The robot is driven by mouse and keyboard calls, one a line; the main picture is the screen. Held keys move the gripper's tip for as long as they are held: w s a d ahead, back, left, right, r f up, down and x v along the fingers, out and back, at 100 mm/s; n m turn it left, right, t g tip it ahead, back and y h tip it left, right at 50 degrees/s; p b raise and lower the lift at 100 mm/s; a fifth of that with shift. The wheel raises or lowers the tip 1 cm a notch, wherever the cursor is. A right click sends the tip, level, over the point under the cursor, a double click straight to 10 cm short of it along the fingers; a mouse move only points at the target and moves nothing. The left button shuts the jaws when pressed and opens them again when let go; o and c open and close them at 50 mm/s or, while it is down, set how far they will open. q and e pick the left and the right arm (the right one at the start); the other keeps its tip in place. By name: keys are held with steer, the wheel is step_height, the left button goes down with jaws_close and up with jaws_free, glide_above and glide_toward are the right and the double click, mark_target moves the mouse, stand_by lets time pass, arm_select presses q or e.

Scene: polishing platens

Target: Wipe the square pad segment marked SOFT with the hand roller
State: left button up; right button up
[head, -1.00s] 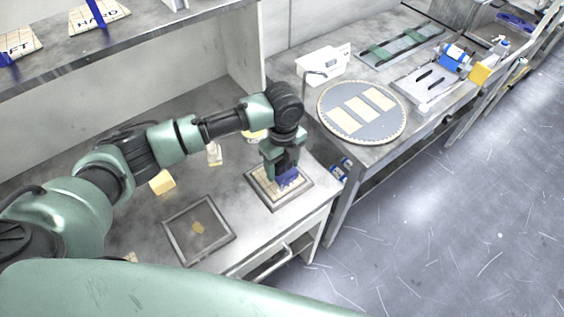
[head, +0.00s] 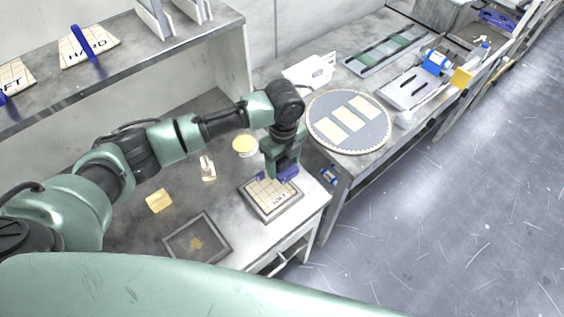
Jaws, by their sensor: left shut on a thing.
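A square cream pad marked SOFT (head: 264,198) lies in a dark-framed tray (head: 274,217) near the bench's right front edge. Grid lines cross the pad, and its lettering shows at the near corner. My left gripper (head: 283,170) points down over the pad's far right edge. It is shut on the blue hand roller (head: 289,174). The fingers hide part of the roller and the pad's far corner. I cannot tell whether the roller touches the pad. My right gripper is not in view.
A second framed tray (head: 227,253), a yellow block (head: 159,201), a small bottle (head: 207,169) and a yellow round item (head: 245,146) share the bench. The shelf holds a HARD pad (head: 105,42) and another partly cut-off SOFT pad (head: 15,76). A round platen (head: 371,136) sits right.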

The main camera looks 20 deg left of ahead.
arm_select(q)
steer(key=shift+r, duration=0.8)
steer(key=shift+s+r, duration=0.25)
steer(key=shift+r, duration=0.05)
steer(key=shift+w, duration=0.1)
steer(key=shift+w+f, duration=0.15)
